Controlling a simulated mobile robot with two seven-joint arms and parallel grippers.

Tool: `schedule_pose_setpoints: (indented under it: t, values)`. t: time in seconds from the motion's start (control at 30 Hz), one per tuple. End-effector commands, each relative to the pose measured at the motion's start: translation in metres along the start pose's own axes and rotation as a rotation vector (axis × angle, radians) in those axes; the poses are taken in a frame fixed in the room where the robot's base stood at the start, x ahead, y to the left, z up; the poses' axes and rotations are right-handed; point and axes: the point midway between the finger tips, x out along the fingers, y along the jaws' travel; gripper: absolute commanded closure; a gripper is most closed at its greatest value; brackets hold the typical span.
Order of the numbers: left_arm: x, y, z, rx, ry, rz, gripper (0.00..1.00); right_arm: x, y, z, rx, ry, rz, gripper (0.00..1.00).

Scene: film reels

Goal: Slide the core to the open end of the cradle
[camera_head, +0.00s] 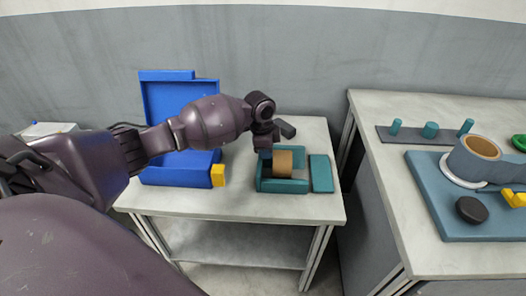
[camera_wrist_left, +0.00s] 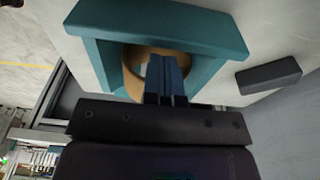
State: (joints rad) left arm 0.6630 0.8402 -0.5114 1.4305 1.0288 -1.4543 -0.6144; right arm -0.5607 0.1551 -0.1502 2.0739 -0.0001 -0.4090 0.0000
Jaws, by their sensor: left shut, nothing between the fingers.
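The tan core (camera_head: 283,163) sits in the teal cradle (camera_head: 285,187) on the small table. My left gripper (camera_head: 266,152) points down at the core's left side, with its fingers shut and nothing between them. In the left wrist view the blue-grey fingertips (camera_wrist_left: 165,78) overlap the ring-shaped core (camera_wrist_left: 131,72), and the teal cradle wall (camera_wrist_left: 160,28) lies beyond. The fingers seem to be at or inside the core's opening; I cannot tell whether they touch it. They hide part of the core. My right gripper is not in view.
A teal slab (camera_head: 321,174) stands just right of the cradle. A blue open case (camera_head: 170,172) with a yellow latch (camera_head: 218,175) is at left. The right-hand table holds a blue-grey board (camera_head: 455,225) with a tape-like roll (camera_head: 482,148) and a dark knob (camera_head: 471,209).

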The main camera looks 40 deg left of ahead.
Motion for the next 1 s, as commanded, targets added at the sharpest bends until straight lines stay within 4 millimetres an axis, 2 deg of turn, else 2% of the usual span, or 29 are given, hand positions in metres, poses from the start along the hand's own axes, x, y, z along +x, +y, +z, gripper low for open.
schedule_pose_setpoints:
  t: [1.0]
  values:
    - [0.004, 0.000, -0.032, -0.001, -0.001, 0.000, 1.00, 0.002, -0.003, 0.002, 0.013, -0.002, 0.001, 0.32]
